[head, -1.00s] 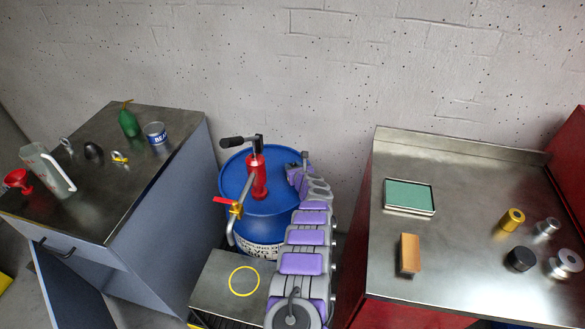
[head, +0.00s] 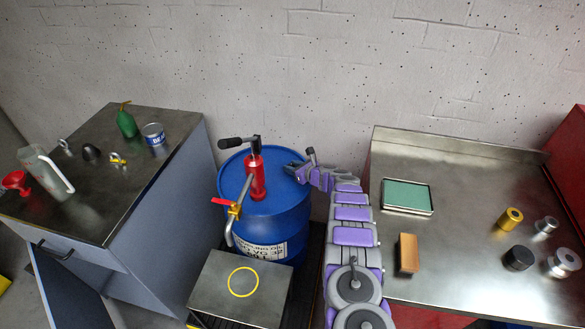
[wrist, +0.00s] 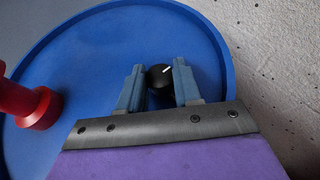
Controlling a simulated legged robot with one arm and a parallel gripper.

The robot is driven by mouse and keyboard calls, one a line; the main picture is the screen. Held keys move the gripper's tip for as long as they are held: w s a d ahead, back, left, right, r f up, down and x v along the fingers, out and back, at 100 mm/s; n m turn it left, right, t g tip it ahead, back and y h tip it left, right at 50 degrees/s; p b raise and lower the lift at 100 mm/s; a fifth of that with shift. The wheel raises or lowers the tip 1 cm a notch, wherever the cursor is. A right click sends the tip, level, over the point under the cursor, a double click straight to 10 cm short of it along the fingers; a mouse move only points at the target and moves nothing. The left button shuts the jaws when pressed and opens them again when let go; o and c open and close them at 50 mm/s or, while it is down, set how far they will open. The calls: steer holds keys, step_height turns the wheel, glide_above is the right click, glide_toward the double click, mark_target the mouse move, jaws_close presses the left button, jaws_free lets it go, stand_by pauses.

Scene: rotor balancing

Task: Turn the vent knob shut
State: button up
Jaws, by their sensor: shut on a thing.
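The vent knob (wrist: 160,76) is a small black round knob with a white pointer line, on top of the blue drum (head: 278,215). In the wrist view the line points to the upper right. My gripper (wrist: 159,82) has its two blue-grey fingers on either side of the knob, shut on it. In the head view my gripper (head: 293,168) reaches the drum's right rim from the right, and the knob cannot be made out there.
A red hand pump (head: 256,176) with a black handle stands on the drum, left of my gripper. Its spout has a red-handled brass tap (head: 235,210). A metal box (head: 265,292) with a yellow ring stands in front. Benches flank the drum, and a wall is behind.

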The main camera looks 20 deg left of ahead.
stand_by(0.5)
steer(key=o, duration=1)
steer(key=shift+w, duration=0.1)
steer(key=shift+o, duration=0.2)
steer(key=shift+r, duration=0.1)
step_height(320, 180, up, 4)
steer(key=shift+w+f+p, duration=0.1)
steer(key=shift+f+p, duration=0.1)
steer(key=shift+p, duration=0.65)
steer(key=shift+s+d+f, duration=0.15)
steer(key=shift+s+d, duration=0.15)
steer(key=shift+s, duration=0.4)
steer(key=s+d+p, duration=0.1)
steer(key=s+d, duration=0.1)
steer(key=s, duration=0.2)
steer(key=s+d+r+p, duration=0.1)
steer(key=s+d, duration=0.1)
steer(key=s, duration=0.2)
steer(key=s+d, duration=0.2)
steer(key=s, duration=0.3)
steer(key=shift+s+d+r+p, duration=0.1)
steer(key=shift+r+p, duration=0.05)
steer(key=shift+p, duration=0.25)
